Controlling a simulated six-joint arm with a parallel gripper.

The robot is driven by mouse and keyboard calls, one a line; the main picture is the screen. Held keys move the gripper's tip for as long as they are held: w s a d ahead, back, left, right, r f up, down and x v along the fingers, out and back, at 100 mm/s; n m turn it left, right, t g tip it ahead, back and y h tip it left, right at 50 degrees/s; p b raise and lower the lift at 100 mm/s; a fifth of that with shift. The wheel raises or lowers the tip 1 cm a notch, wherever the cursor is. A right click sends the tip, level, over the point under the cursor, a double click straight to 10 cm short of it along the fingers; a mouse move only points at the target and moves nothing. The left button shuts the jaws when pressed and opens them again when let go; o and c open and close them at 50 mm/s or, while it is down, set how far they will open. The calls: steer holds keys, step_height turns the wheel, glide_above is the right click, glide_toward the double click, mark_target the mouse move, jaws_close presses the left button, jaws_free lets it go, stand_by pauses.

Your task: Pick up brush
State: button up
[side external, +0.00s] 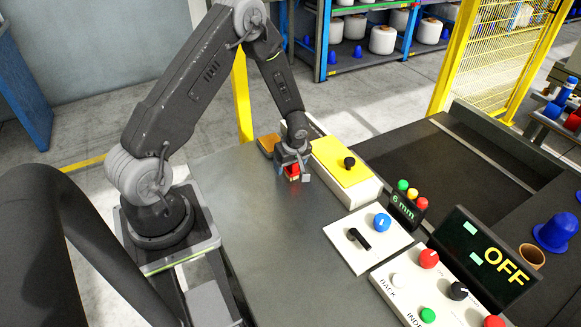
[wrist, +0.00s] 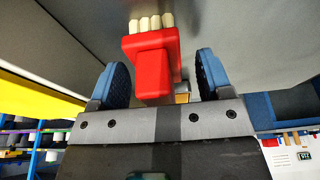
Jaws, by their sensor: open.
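The brush has a red body with cream bristles. In the wrist view the brush (wrist: 152,68) is between the two blue fingers of my gripper (wrist: 158,82), with the bristles towards the top of the picture. Gaps show between the brush and both fingers, so the jaws are open around it without visible contact. In the side external view the brush (side external: 292,171) is on the grey table, mostly covered by my gripper (side external: 293,172), which is right down over it.
A yellow-topped box (side external: 346,162) with a black knob stands close right of my gripper. A brown block (side external: 267,143) lies behind it. A white panel with knobs (side external: 367,240) and an OFF display (side external: 487,255) are at the right. The table's front (side external: 265,225) is clear.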

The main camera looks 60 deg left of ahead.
steer(key=shift+c, duration=0.2)
steer(key=c, duration=1)
steer(key=shift+r, duration=0.1)
steer(key=shift+r, duration=0.55)
step_height(320, 180, up, 3)
steer(key=s+a+r, duration=0.6)
steer(key=s+a, duration=0.1)
steer(key=s, duration=0.2)
steer(key=shift+s+r, duration=0.2)
steer(key=shift+r, duration=0.15)
